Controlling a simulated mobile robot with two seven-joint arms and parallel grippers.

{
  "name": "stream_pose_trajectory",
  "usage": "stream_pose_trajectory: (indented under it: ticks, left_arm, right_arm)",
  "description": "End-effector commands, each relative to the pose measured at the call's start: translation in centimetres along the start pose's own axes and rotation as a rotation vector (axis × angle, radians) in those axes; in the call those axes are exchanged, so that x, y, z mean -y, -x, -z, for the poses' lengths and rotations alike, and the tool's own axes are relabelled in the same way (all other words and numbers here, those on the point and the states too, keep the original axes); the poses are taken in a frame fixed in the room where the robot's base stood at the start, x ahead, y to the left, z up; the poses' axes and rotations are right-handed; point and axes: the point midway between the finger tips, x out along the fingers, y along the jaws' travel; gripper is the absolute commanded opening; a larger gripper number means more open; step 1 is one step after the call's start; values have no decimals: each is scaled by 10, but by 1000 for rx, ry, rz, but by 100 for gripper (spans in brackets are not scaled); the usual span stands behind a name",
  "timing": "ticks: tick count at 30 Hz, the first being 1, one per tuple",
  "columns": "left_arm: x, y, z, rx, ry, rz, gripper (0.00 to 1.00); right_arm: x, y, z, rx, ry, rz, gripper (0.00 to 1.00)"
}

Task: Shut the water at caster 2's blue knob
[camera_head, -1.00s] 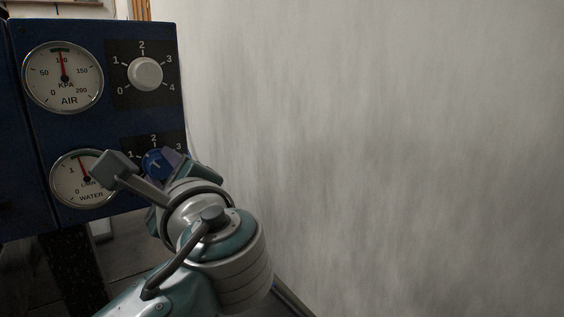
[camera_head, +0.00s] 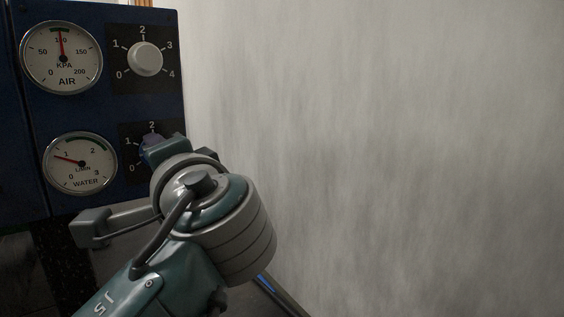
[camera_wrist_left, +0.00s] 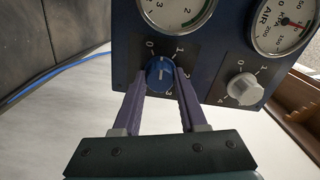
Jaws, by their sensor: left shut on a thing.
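The blue knob (camera_wrist_left: 158,75) sits on a black dial plate numbered from 0, low on a dark blue panel (camera_wrist_left: 210,40). My left gripper (camera_wrist_left: 160,72) has its two purple fingers on either side of the knob, shut on it. In the head view the knob is hidden behind my left gripper (camera_head: 151,141) and wrist. The knob's exact setting is hard to read. The WATER gauge (camera_head: 80,163) is left of the knob in the head view; its red needle points a little below 1. No caster number is visible.
Above are the AIR gauge (camera_head: 61,57), needle near 100, and a white knob (camera_head: 145,59) on its own dial. A plain grey wall (camera_head: 380,150) fills the right side. In the wrist view a brown wooden thing (camera_wrist_left: 298,110) stands at the right.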

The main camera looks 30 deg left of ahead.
Motion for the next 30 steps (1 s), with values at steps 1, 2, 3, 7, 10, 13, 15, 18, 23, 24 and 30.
stream_pose_trajectory:
  ticks: [1,2,3,7,10,13,15,18,23,24,30]
  left_arm:
    - [-3,0,-1,1,46,0,0]
    - [-3,0,-1,1,73,0,0]
    - [-4,0,-1,0,108,-1,0]
    - [-3,0,-1,0,213,-1,0]
    - [-3,0,-1,0,284,-1,0]
    - [-2,0,-1,1,342,-1,0]
    - [-2,0,-1,1,376,-1,0]
    - [-2,0,0,1,412,-1,0]
    - [-1,0,0,0,449,-1,0]
    - [-1,0,0,0,454,-1,0]
    - [0,0,0,0,465,-1,0]
  right_arm:
    - [0,-7,-2,0,0,0,100]
    - [0,-9,-3,0,0,0,100]
    - [0,-11,-4,0,0,0,100]
    - [1,-19,-6,0,0,0,100]
    - [1,-24,-8,0,0,0,100]
    - [1,-28,-9,0,0,0,100]
    - [1,-30,-10,0,0,0,100]
    - [2,-32,-10,0,-1,1,100]
    - [2,-34,-11,0,-3,2,100]
    - [2,-35,-11,0,-3,2,100]
    - [3,-35,-11,-1,-5,4,100]
